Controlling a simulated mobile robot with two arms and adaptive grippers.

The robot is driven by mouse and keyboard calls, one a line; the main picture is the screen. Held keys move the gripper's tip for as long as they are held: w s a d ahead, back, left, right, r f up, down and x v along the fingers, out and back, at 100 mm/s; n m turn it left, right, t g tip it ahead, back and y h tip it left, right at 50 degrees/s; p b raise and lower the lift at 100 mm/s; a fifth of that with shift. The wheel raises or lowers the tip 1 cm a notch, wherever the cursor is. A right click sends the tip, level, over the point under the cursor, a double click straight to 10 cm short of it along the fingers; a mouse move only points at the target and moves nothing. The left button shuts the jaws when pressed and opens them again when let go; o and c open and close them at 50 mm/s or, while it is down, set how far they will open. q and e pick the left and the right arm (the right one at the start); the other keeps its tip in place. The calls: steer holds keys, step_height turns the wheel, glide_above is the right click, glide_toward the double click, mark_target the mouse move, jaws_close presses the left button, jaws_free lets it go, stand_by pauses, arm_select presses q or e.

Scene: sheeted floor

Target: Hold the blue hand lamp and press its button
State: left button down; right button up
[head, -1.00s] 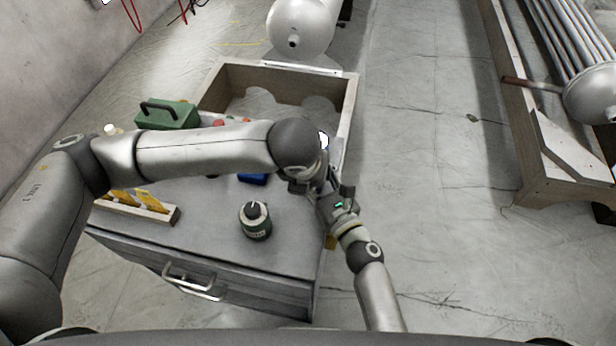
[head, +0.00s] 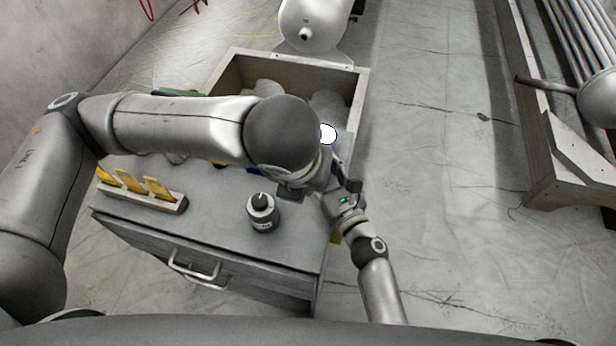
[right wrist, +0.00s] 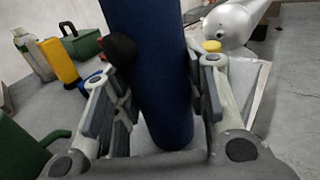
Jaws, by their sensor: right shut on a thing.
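The blue hand lamp (right wrist: 150,75) is a dark blue cylinder standing between the fingers of my right gripper (right wrist: 160,105), which is shut on it. A dark round knob shows on the left of the lamp in the right wrist view; I cannot tell if it is the button. In the head view, the lamp's white round end (head: 328,134) shows beside my left wrist; most of its body is hidden. My right gripper (head: 343,196) is at the cabinet's right edge. My left gripper (head: 297,188) is close to its left; its fingertips are unclear.
A wooden crate (head: 358,95) stands behind. A green case (right wrist: 85,42) is partly covered by my left arm in the head view.

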steer(key=o, duration=1.2)
